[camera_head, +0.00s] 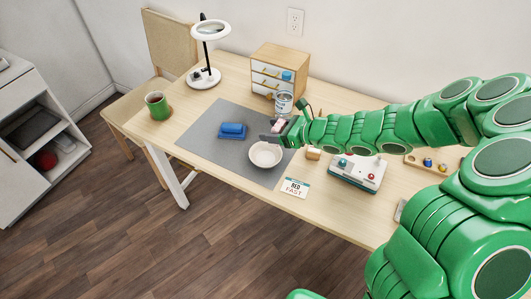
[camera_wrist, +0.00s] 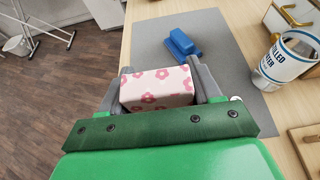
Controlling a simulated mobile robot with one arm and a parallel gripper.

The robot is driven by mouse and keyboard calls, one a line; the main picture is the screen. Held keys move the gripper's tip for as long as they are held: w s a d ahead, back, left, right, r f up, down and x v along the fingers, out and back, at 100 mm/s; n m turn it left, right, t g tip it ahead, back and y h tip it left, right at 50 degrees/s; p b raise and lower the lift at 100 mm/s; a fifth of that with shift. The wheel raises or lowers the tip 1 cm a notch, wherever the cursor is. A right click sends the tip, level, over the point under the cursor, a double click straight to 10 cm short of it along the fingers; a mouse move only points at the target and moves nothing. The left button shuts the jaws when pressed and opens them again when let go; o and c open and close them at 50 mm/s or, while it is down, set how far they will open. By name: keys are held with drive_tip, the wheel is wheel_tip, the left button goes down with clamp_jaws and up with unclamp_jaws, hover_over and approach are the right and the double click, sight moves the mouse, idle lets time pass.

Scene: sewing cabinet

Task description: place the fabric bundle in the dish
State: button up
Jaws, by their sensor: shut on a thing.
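The fabric bundle (camera_wrist: 157,88) is pale pink with darker pink flowers. In the wrist view it sits between the two grey fingers of my gripper (camera_wrist: 165,82), which is shut on it. In the head view my gripper (camera_head: 276,133) is over the grey mat, with the bundle (camera_head: 280,126) a small pink patch at its tip. The dish (camera_head: 265,155) is a pale, round, shallow bowl on the mat, just in front of and below my gripper. It looks empty. The dish is hidden in the wrist view.
A blue block on a blue base (camera_head: 232,130) lies left of the dish on the grey mat (camera_head: 205,128). A labelled can (camera_head: 284,103) stands close behind my gripper. A card (camera_head: 295,187) lies front right.

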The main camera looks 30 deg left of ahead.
drive_tip(key=a, duration=0.1)
hover_over(269, 159)
drive_tip(key=shift+s+f, duration=0.1)
drive_tip(key=shift+f, duration=3.8)
drive_tip(key=shift+f, duration=0.6)
drive_tip(key=o, duration=1)
